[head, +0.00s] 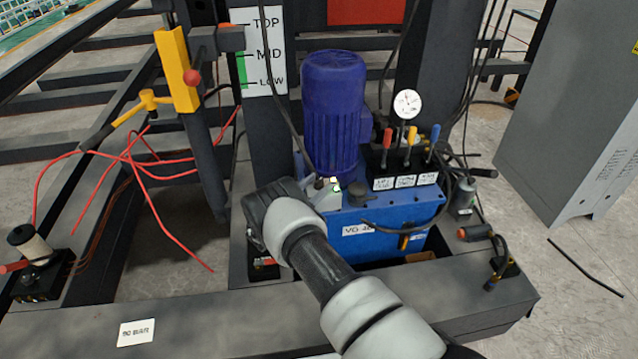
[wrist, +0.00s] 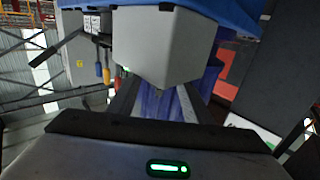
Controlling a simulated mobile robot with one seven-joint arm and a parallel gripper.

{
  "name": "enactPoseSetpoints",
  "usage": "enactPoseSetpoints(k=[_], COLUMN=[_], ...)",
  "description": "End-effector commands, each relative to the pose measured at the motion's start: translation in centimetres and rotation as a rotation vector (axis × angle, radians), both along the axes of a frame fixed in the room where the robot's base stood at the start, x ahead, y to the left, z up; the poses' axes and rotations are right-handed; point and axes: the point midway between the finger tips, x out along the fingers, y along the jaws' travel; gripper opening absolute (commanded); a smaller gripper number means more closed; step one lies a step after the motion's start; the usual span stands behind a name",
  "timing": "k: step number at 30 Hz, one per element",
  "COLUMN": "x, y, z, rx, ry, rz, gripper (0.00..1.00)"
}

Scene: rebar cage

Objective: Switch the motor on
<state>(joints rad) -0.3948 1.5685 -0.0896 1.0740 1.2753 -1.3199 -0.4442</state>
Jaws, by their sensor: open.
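The motor (head: 334,105) is a dark blue finned cylinder standing upright on the blue power unit (head: 395,215). In the wrist view, which looks upside down, part of the motor (wrist: 205,85) shows behind a large pale grey box (wrist: 165,45). I cannot make out a switch or its position. Nothing shows held. I cannot tell whether it touches anything.
Red, yellow and blue levers (head: 408,143) and a round gauge (head: 407,104) stand right of the motor. A yellow-and-black post (head: 178,70) with red cables is at left. A grey cabinet (head: 575,110) stands at right. A dark frame beam (head: 200,315) crosses the front.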

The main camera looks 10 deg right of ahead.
Motion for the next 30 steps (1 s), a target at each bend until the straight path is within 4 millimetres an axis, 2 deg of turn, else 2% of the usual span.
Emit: enactPoseSetpoints(k=[12, 18, 24, 30], x=[-6.7, -9.6, -11.2, -11.5], y=[7.1, 10.0, 11.5, 11.8], z=[0.2, 0.1, 0.0, 0.0], rx=[0.001, 0.000, 0.001, 0.000], ry=[0.004, 0.003, 0.002, 0.001], rz=[0.004, 0.003, 0.002, 0.000], gripper=[0.46, 0.46, 0.46, 0.46])
